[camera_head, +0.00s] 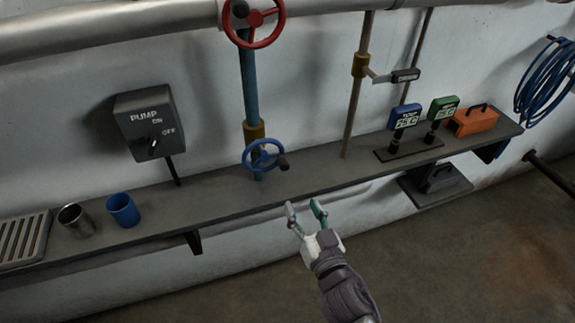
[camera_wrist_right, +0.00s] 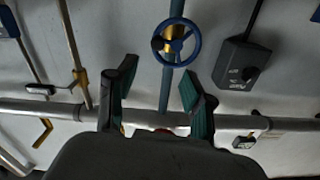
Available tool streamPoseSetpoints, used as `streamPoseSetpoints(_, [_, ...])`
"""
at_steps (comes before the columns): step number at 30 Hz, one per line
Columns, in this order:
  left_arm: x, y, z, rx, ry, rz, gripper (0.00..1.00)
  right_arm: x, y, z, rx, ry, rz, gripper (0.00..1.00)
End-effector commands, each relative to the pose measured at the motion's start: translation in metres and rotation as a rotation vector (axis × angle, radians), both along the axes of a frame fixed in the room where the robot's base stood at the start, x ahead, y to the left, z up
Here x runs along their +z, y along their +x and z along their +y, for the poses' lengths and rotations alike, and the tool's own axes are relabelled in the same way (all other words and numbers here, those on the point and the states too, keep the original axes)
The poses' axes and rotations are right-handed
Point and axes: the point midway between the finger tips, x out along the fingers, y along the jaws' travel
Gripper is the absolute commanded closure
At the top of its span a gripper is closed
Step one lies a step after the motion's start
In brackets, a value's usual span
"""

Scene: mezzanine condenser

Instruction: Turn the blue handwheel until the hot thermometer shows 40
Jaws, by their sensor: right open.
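The blue handwheel (camera_head: 265,155) sits low on a blue pipe with a brass fitting, just above the shelf, and has a dark knob on its right side. It shows upright in the right wrist view (camera_wrist_right: 176,43), beyond the fingertips. My right gripper (camera_head: 304,207) is open and empty in front of the shelf edge, below and right of the wheel, apart from it. Two small displays stand on a dark base: a blue thermometer (camera_head: 405,117) that seems to read 25 C, and a green one (camera_head: 443,108) too small to read surely. I cannot tell which is hot. My left gripper is out of view.
A red handwheel (camera_head: 265,24) is higher on the same pipe. A pump switch box (camera_head: 149,124) is on the wall at left. A steel cup (camera_head: 75,220), a blue cup (camera_head: 122,210) and an orange box (camera_head: 473,120) stand on the shelf (camera_head: 220,190). Floor in front is clear.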

Motion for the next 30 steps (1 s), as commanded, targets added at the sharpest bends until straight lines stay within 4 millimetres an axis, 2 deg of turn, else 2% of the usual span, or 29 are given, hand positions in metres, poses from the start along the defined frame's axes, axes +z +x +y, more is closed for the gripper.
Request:
streamPoseSetpoints(5, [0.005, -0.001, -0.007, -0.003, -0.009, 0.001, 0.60, 0.005, 0.016, 0.005, 0.000, 0.004, -0.006, 0.48])
streamPoseSetpoints(15, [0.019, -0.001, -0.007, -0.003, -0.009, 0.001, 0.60, 0.005, 0.084, 0.027, -0.001, 0.003, -0.005, 0.48])
streamPoseSetpoints(21, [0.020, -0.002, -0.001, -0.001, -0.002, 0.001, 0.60, 0.003, 0.115, 0.037, 0.000, 0.003, -0.004, 0.48])
streamPoseSetpoints(25, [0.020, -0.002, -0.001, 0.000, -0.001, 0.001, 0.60, 0.002, 0.126, 0.041, -0.001, 0.002, -0.004, 0.48])
streamPoseSetpoints(30, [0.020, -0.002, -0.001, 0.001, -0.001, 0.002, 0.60, 0.002, 0.131, 0.042, -0.001, 0.004, -0.003, 0.48])
